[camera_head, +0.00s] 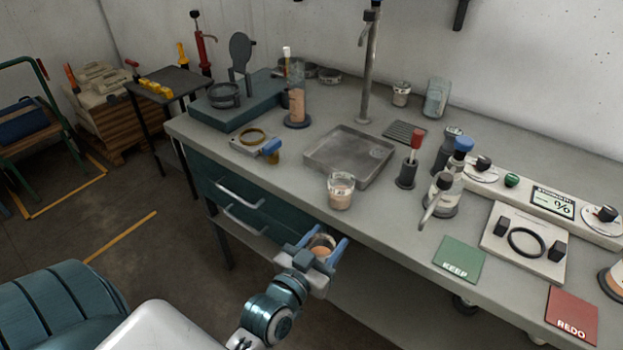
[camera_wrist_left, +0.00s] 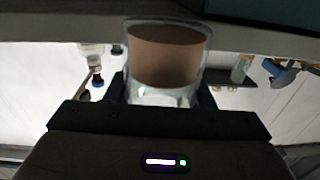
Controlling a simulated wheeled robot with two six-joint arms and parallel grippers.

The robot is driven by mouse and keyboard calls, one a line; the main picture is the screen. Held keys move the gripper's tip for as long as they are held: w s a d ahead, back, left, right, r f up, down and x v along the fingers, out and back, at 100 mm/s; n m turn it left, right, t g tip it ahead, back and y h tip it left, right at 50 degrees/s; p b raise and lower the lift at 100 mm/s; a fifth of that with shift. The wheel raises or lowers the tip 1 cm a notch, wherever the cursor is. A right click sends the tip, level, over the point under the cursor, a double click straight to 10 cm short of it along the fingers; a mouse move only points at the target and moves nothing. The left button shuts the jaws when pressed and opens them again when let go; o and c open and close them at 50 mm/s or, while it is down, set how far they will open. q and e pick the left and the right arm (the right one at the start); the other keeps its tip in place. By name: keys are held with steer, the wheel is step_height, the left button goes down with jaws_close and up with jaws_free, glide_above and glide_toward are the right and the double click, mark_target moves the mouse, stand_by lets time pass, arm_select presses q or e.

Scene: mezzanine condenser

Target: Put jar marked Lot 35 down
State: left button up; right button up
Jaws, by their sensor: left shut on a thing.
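A clear glass jar with orange-brown contents (camera_head: 321,251) is held in my left gripper (camera_head: 322,244). The blue fingers are closed around its sides, just off the bench's front edge. In the left wrist view, the jar (camera_wrist_left: 167,60) stands between the dark fingers, with brown contents filling much of it. No lot mark is readable on it. A second glass jar with pinkish contents (camera_head: 341,192) stands on the bench at the front corner of the metal tray. My right gripper is not in view.
The grey bench (camera_head: 375,225) has bare room between the second jar and the green KEEP mat (camera_head: 459,259). A shallow metal tray (camera_head: 349,153) lies behind.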

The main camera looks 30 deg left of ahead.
arm_select(q)
steer(key=s+a+r+n+y, duration=0.1)
steer(key=a+r+n+y, duration=0.1)
steer(key=a+r, duration=0.3)
steer(key=a+r+n+g+y, duration=0.1)
steer(key=a+r+y, duration=0.4)
steer(key=a, duration=0.5)
steer(key=shift+s+n, duration=0.4)
steer(key=shift+n, duration=0.4)
